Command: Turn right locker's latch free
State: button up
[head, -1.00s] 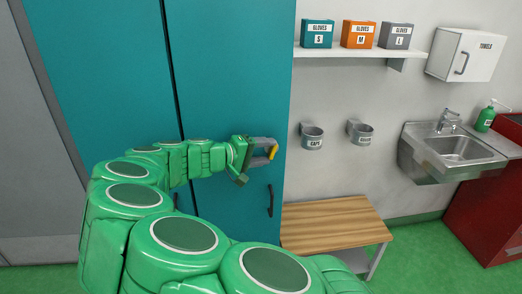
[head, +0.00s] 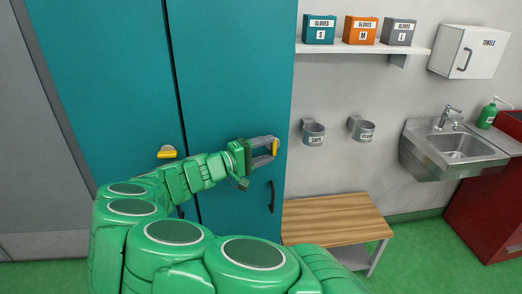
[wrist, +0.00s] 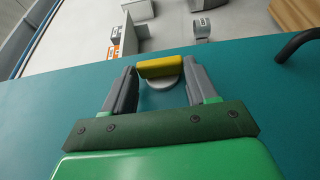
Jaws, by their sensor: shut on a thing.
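The teal right locker door (head: 235,60) carries a latch with a yellow handle (head: 275,147), near the door's right edge. The handle stands about upright in the head view. My gripper (head: 272,150) is shut on this yellow handle. In the wrist view the yellow latch handle (wrist: 160,67) lies across between the two grey fingertips, with its round grey base behind it. The left locker (head: 100,70) has its own yellow latch (head: 167,153), lying level above my arm. Both doors look closed.
A black door handle (head: 271,196) sits below the right latch. A wooden bench (head: 335,217) stands right of the lockers. Wall cups (head: 313,133), a shelf (head: 350,47) with glove boxes and a sink (head: 455,148) are further right.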

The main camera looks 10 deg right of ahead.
jog(key=shift+d+r, duration=0.1)
jog(key=shift+r, duration=0.1)
jog(key=o, duration=1.1)
jog(key=shift+c, duration=0.2)
jog(key=shift+f, duration=0.1)
jog(key=v, duration=0.8)
jog(key=shift+d, duration=0.15)
